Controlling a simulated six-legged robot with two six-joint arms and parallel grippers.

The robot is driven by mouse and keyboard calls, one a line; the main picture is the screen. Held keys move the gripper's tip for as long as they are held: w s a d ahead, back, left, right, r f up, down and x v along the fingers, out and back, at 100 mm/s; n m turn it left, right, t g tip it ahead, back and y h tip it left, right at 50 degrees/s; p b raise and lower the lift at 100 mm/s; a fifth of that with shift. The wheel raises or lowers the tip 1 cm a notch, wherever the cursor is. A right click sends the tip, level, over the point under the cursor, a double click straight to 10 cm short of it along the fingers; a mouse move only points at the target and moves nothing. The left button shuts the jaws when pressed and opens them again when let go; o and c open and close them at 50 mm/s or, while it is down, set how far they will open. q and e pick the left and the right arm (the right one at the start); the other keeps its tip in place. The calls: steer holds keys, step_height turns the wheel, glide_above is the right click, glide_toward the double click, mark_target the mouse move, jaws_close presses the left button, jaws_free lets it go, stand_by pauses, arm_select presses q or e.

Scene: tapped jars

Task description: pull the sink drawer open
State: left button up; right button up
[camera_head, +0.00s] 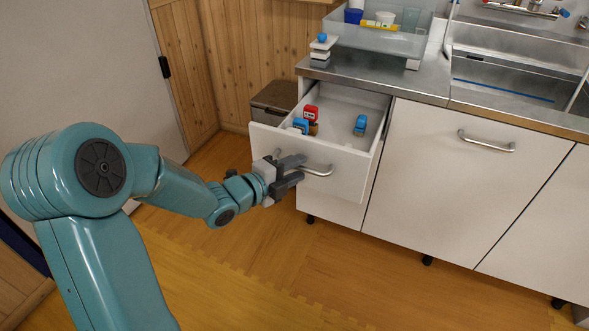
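The sink drawer (340,165) is the white drawer under the left end of the counter, and it stands pulled out with its inside showing. Its metal bar handle (322,172) is on the front panel. My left gripper (301,168) is at the left part of this handle. Its two dark fingers are spread apart, one above and one below, with a gap between them around the bar. Whether either finger touches the bar is hard to see. My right gripper is not in view.
Red and blue tapped jars (360,125) stand in the drawer. A clear bin (385,40) with cups and a small stacked item (321,50) sit on the counter (430,80). A closed cabinet door (450,180) is to the right. The wooden floor (290,260) in front is clear.

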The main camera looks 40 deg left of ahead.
arm_select(q)
steer(key=shift+s, duration=0.1)
steer(key=b+v, duration=0.1)
steer(key=v, duration=1.5)
